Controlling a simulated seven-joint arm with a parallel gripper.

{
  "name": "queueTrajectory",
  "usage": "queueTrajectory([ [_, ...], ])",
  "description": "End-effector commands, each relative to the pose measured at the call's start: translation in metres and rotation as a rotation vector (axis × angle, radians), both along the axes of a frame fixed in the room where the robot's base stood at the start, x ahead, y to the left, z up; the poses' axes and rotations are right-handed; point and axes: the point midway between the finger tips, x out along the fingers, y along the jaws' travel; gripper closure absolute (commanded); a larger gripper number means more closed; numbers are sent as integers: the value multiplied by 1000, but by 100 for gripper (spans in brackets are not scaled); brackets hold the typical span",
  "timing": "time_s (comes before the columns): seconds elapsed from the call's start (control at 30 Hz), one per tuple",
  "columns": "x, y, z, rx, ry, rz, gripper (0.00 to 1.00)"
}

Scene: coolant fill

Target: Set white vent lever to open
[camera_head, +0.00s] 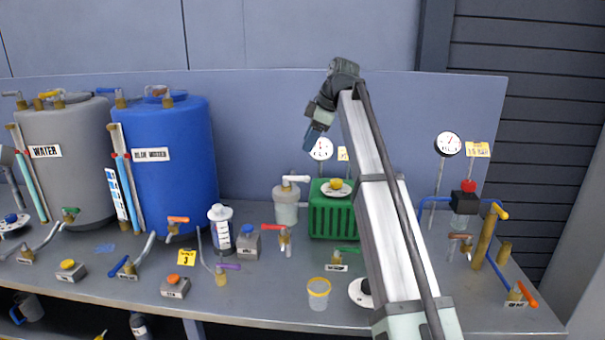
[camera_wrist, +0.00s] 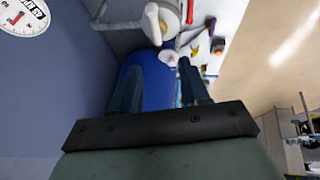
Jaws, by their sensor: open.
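The white vent lever (camera_head: 296,178) sits on top of a small translucent reservoir (camera_head: 286,209) beside the green ribbed unit, and points to the right. My gripper (camera_head: 311,137) is above and a little right of the lever, well apart from it, with blue fingers pointing down. In the wrist view my gripper (camera_wrist: 167,62) is open, with nothing between its two dark blue fingers. A pale rounded part and white pieces show beyond the fingertips; I cannot tell for certain which is the lever.
The green ribbed unit (camera_head: 330,211) and a round gauge (camera_head: 321,149) stand close below my gripper. A blue tank (camera_head: 176,180) and a grey tank (camera_head: 62,190) stand to the left. Several coloured valve levers line the bench front. A cup with a yellow rim (camera_head: 318,296) stands near the front edge.

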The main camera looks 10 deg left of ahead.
Motion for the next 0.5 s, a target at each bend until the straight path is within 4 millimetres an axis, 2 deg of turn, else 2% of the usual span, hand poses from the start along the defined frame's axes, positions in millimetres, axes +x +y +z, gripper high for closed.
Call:
queueTrajectory([
  [0.03,3,-12,3,-7,3,-16,55],
  [0.1,5,-22,5,-14,8,-29,55],
  [0.2,5,-27,4,-18,11,-36,55],
  [0.37,8,-21,-10,-19,12,-37,55],
  [0.5,11,-12,-30,-18,12,-36,55],
])
